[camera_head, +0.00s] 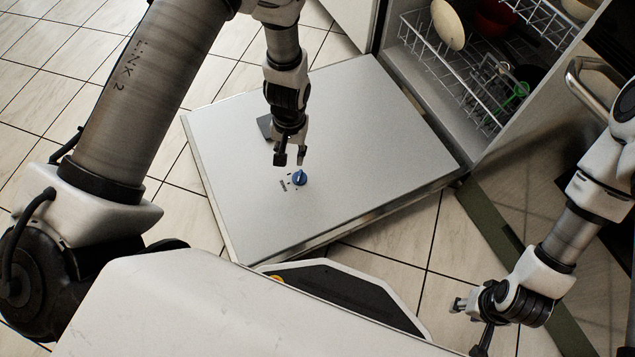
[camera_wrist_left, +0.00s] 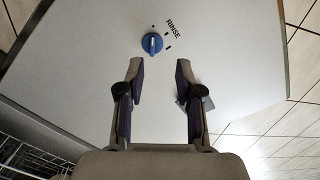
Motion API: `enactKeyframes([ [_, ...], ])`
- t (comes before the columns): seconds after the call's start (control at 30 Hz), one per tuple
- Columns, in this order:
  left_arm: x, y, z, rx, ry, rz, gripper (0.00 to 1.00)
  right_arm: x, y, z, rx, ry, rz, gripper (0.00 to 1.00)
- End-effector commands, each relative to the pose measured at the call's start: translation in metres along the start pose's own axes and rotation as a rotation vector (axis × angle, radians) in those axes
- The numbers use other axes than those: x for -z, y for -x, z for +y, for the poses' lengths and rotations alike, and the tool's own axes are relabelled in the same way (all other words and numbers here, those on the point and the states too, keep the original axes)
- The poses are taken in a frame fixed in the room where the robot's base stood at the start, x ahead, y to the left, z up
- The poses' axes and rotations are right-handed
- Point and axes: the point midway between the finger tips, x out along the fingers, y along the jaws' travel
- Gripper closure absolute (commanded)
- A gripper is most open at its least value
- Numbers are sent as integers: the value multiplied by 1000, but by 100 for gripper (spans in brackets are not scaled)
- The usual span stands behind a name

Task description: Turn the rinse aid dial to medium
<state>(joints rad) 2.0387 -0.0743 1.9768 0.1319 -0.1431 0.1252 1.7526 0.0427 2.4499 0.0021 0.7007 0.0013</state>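The blue rinse aid dial (camera_head: 299,178) sits on the inner face of the lowered dishwasher door (camera_head: 370,125), with small dark marks around it. In the left wrist view the dial (camera_wrist_left: 152,43) lies beyond the fingertips, near the word RINSE, with its raised grip roughly upright in the picture. My left gripper (camera_head: 290,158) is above the door, close to the dial and apart from it. In the left wrist view the left gripper's fingers (camera_wrist_left: 158,68) are spread with nothing between them. My right gripper (camera_head: 468,325) is at the lower right, away from the door; its finger opening is unclear.
The dishwasher's wire rack (camera_head: 465,75) at the upper right holds several dishes. A dark square (camera_head: 266,127) on the door is partly behind my left gripper. A cabinet handle (camera_head: 590,95) is at the right. The door around the dial is clear.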

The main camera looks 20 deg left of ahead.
Motion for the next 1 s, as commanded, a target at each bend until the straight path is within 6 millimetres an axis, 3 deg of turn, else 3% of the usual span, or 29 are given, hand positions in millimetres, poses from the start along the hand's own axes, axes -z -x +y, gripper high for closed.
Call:
enactKeyframes([
  [0.03, 11, -35, 4, -2, -4, 23, 65, 0, -42, 0, 0, 0, 0, 60],
  [0.2, 27, -59, 9, -5, -11, 65, 65, 0, -83, 1, 0, 0, 0, 60],
  [0.47, 32, -69, 10, -7, -11, 75, 65, 1, -94, 1, 0, -1, 2, 60],
  [0.8, 36, -132, 11, -7, -11, 75, 65, 4, -136, 2, -1, -6, 12, 60],
  [1.0, 37, -134, 10, -7, -11, 75, 65, 6, -136, 2, -2, -4, 16, 60],
])
